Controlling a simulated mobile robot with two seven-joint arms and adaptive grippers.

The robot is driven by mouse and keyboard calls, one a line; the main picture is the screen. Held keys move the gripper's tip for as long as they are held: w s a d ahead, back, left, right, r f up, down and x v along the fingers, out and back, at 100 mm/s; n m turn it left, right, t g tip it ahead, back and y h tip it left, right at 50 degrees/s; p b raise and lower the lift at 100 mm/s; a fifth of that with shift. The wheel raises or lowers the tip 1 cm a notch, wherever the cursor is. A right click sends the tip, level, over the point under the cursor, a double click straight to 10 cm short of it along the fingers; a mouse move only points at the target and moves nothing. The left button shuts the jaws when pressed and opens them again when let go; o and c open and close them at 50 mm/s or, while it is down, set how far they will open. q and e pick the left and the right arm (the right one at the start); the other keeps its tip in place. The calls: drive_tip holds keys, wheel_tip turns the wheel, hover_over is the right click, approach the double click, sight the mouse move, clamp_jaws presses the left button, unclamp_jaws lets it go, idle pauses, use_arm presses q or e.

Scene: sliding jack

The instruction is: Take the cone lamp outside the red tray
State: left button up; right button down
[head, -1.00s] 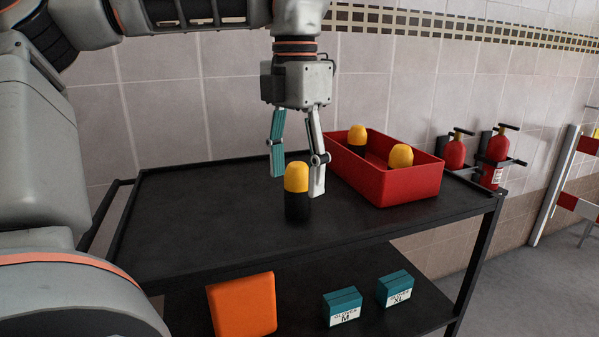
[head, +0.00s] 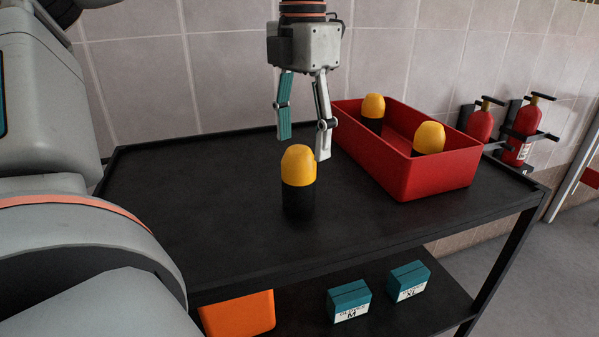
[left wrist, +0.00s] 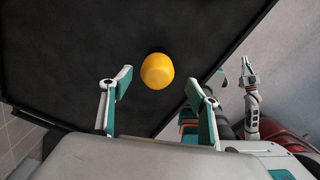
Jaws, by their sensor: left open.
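The cone lamp outside the tray (head: 298,182) has a yellow domed top and a black base. It stands upright on the dark cart top, left of the red tray (head: 432,180). My left gripper (head: 303,150) is open and empty, pointing down, its fingertips around the height of the lamp's top in the head view and seemingly behind it. In the left wrist view the lamp's yellow top (left wrist: 157,71) shows between and beyond the spread fingers. My right gripper (left wrist: 246,75) seems to show small at the right of that view; its opening is unclear.
Two similar lamps stand inside the red tray, one at the back (head: 373,108) and one nearer (head: 429,138). The cart top (head: 200,215) is clear on the left. Boxes (head: 349,300) lie on the lower shelf. Fire extinguishers (head: 521,132) hang on the wall at right.

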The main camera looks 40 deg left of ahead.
sight(299, 148)
use_arm(q)
drive_tip(key=f, duration=0.5)
drive_tip(key=shift+s+a+f, duration=0.1)
drive_tip(key=shift+a+f, duration=0.15)
drive_tip(key=shift+f, duration=0.05)
drive_tip(key=c, duration=1.2)
